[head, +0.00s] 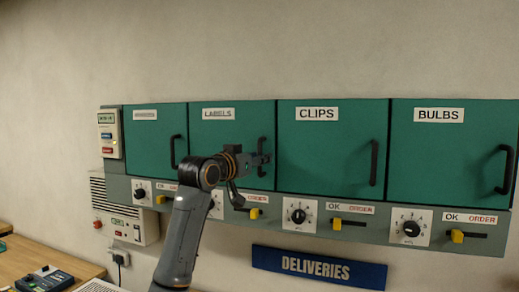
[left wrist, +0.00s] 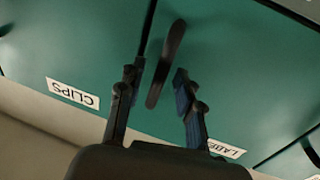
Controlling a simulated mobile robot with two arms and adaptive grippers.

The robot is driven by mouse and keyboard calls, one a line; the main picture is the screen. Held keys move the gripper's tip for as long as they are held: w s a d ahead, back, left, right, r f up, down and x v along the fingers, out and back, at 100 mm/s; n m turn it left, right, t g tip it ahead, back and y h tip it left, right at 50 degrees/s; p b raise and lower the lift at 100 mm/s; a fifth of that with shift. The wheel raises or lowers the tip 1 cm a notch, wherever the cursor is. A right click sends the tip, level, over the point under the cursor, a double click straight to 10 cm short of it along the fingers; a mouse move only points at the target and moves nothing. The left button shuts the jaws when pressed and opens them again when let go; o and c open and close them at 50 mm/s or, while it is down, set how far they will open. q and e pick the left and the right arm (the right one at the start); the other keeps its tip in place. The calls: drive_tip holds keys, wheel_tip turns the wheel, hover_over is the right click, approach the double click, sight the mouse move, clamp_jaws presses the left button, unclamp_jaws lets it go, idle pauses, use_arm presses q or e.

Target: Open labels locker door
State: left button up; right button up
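The green labels locker door (head: 240,125) is shut, in the wall row between an unreadable-label door and the clips door. Its black upright handle (head: 262,146) is on the door's right side, partly covered by my left gripper (head: 262,160). In the left wrist view the scene is upside down. There the handle (left wrist: 166,62) lies between the two spread fingers of my left gripper (left wrist: 158,82), with gaps showing on both sides. The LABELS sign (left wrist: 226,149) shows at the lower right. My right gripper is not in view.
The clips door (head: 325,150) and bulbs door (head: 440,150) are shut, with handles. Below run dials and yellow sliders (head: 457,236). A blue deliveries sign (head: 320,267) hangs underneath. A wooden table (head: 40,257) is at the lower left.

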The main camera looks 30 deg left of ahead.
use_arm(q)
drive_tip(key=shift+w, duration=0.55)
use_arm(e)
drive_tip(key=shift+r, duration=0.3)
use_arm(q)
clamp_jaws()
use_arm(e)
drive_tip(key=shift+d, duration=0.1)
